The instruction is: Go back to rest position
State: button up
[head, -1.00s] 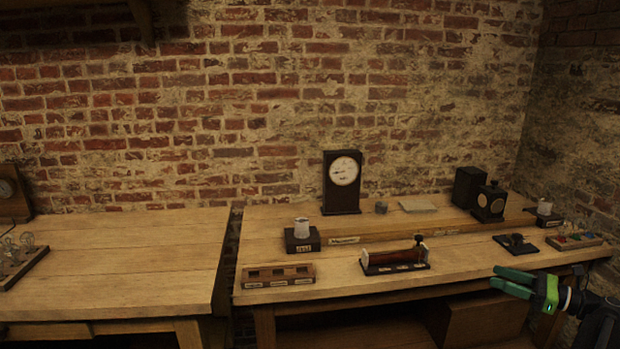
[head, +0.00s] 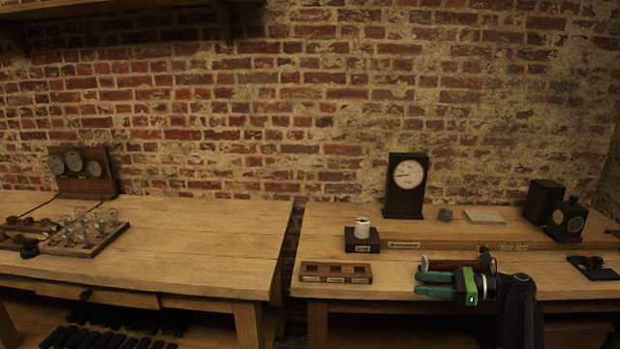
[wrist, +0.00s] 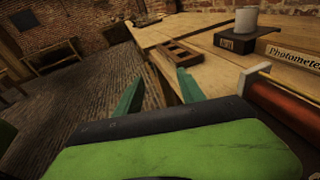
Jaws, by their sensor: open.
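My gripper (head: 435,284) is in front of the right bench's front edge in the head view, pointing left with its green fingers apart and nothing between them. In the wrist view the two green fingers (wrist: 160,92) also stand apart and empty. A white jar (head: 362,228) stands upright on a dark labelled block (head: 361,241) on the right bench. They also show in the wrist view, the jar (wrist: 246,20) upright on its block (wrist: 229,42). A wooden rack with several slots (head: 336,273) lies near the bench's front edge.
A red coil on a base (head: 452,265) lies behind my gripper, partly hidden by it. A dial clock-like instrument (head: 406,186) and dark boxes (head: 543,201) stand at the back. The left bench (head: 190,240) holds a bulb board (head: 88,235). A narrow gap separates the benches.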

jog(key=s+a+f+n+g+h, duration=0.2)
jog(key=a+f+n, duration=0.15)
jog(key=a, duration=0.65)
jog(key=s+a+f+n+g+h, duration=0.25)
jog(key=a+f, duration=0.25)
jog(key=a, duration=0.4)
jog(key=s+a+f+n+g+h, duration=0.1)
jog(key=a+f+n+g+h, duration=0.25)
jog(key=a, duration=0.65)
jog(key=s+f+n+h, duration=0.2)
jog(key=s+f+n, duration=0.2)
jog(key=f+n, duration=0.15)
jog(key=d+f+n+t+h, duration=0.25)
jog(key=d+n+h, duration=0.25)
jog(key=d+n, duration=0.3)
notch_tip(320, 180, up, 19)
jog(key=p, duration=1.9)
jog(key=shift+s+d+r+g, duration=0.2)
jog(key=shift+s+d+g, duration=0.1)
jog(key=shift+g, duration=0.15)
jog(key=shift+c, duration=1.1)
jog(key=shift+d, duration=0.1)
